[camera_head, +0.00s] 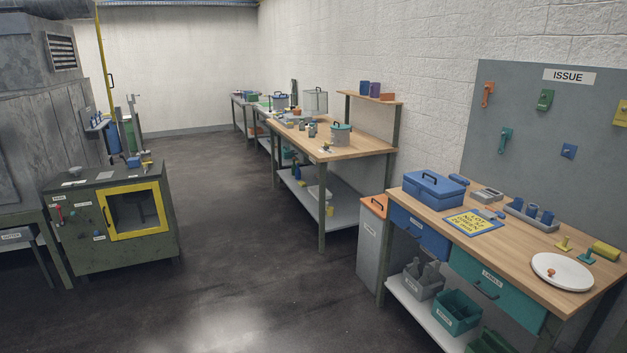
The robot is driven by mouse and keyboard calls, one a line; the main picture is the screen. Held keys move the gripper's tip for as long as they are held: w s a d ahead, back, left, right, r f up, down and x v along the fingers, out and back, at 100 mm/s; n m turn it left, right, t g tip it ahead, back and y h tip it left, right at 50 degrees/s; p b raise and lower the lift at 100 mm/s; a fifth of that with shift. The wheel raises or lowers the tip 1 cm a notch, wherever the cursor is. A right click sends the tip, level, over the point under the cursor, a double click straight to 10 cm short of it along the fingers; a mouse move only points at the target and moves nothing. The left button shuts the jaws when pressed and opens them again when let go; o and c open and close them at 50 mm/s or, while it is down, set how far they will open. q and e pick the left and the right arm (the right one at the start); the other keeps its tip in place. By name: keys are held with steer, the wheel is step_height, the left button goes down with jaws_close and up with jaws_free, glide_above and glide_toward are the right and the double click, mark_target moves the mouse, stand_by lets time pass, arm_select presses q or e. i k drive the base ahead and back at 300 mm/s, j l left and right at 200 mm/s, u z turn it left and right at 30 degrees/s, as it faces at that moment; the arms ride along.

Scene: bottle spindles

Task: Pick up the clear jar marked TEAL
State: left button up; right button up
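I cannot pick out a clear jar with a readable TEAL mark. Several small containers stand on the middle wooden bench (370,144), too small to tell apart, and among them is a small dark jar-like piece (312,130). A pale, see-through-looking container (315,101) stands farther back by the wall; no writing on it is legible. A grey pot with a teal lid (341,137) stands on the middle bench. Neither of my grippers is in view.
The right bench holds a blue toolbox (435,188), a yellow sign (473,222) and a white round plate (562,272). A grey ISSUE board (540,130) stands behind it. A green cabinet with a yellow-framed door (133,208) stands left. Dark floor (225,230) between is clear.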

mark_target(312, 129)
steer(key=i+j+u, duration=0.3)
steer(key=i+u, duration=0.15)
steer(key=i, duration=0.55)
steer(key=i+u, duration=0.5)
steer(key=i, duration=0.55)
steer(key=i+z, duration=0.1)
steer(key=i, duration=2.3)
steer(key=i+l+z, duration=0.2)
steer(key=i, duration=0.35)
steer(key=i+j+z, duration=0.1)
steer(key=i+z, duration=0.15)
steer(key=i, duration=0.35)
steer(key=i+j+z, duration=0.2)
steer(key=i, duration=0.35)
steer(key=i+j+z, duration=0.25)
steer(key=i, duration=0.35)
steer(key=i+j+z, duration=0.15)
steer(key=i+z, duration=0.25)
steer(key=i+j+z, duration=0.25)
steer(key=z, duration=0.15)
steer(key=i+j+z, duration=0.6)
steer(key=j+z, duration=0.2)
steer(key=i+j+z, duration=0.15)
steer(key=j+z, duration=0.3)
